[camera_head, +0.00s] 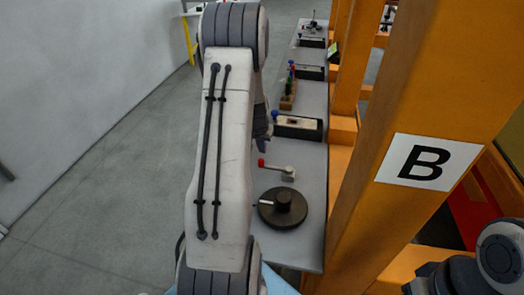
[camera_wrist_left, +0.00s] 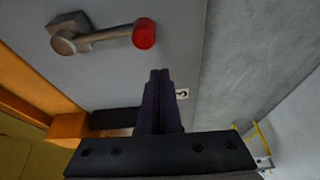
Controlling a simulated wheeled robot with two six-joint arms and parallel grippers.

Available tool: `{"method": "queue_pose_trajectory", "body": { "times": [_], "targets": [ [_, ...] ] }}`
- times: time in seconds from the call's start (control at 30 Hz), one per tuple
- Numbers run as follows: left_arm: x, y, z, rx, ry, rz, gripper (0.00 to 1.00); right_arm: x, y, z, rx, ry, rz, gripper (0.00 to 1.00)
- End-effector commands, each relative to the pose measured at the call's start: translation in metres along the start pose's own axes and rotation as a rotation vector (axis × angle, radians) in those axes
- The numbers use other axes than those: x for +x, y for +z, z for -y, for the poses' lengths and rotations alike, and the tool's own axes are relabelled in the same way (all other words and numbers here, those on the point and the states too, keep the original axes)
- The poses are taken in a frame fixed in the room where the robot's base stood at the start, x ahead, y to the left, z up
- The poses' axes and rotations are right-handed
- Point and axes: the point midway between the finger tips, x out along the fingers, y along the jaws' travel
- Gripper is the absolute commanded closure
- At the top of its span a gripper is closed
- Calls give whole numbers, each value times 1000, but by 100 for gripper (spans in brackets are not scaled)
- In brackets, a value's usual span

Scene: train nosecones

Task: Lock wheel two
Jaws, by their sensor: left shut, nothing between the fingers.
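A black round wheel (camera_head: 283,208) with a central hub and a light mark lies on the near end of the grey bench. Just beyond it is a metal lever (camera_head: 281,170) with a red knob (camera_head: 262,163) at its left end. In the left wrist view the lever (camera_wrist_left: 90,38) and its red knob (camera_wrist_left: 144,33) lie ahead of the fingers. My left gripper (camera_head: 263,133), partly hidden by its arm, is over the bench's left edge beyond the lever. Its fingers (camera_wrist_left: 159,75) are shut, empty and apart from the knob. My right gripper is out of view.
A black-framed box (camera_head: 298,127), a wooden block with coloured pegs (camera_head: 288,95) and more devices stand farther along the bench (camera_head: 315,160). An orange post (camera_head: 430,110) marked B stands at the right. Open floor (camera_head: 100,200) lies left.

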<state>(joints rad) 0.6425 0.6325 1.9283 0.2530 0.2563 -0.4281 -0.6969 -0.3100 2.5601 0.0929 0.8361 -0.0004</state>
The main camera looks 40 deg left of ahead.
Motion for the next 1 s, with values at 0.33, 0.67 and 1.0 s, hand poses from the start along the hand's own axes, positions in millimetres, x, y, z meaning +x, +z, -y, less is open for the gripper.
{"method": "queue_pose_trajectory", "body": {
  "times": [0.33,0.67,1.0],
  "targets": [
    [-58,-7,-8,7,0,-8,100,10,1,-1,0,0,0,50],
    [-96,-6,-10,6,1,-3,100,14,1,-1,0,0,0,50],
    [-99,-6,-9,4,1,-2,100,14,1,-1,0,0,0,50]
  ]
}}
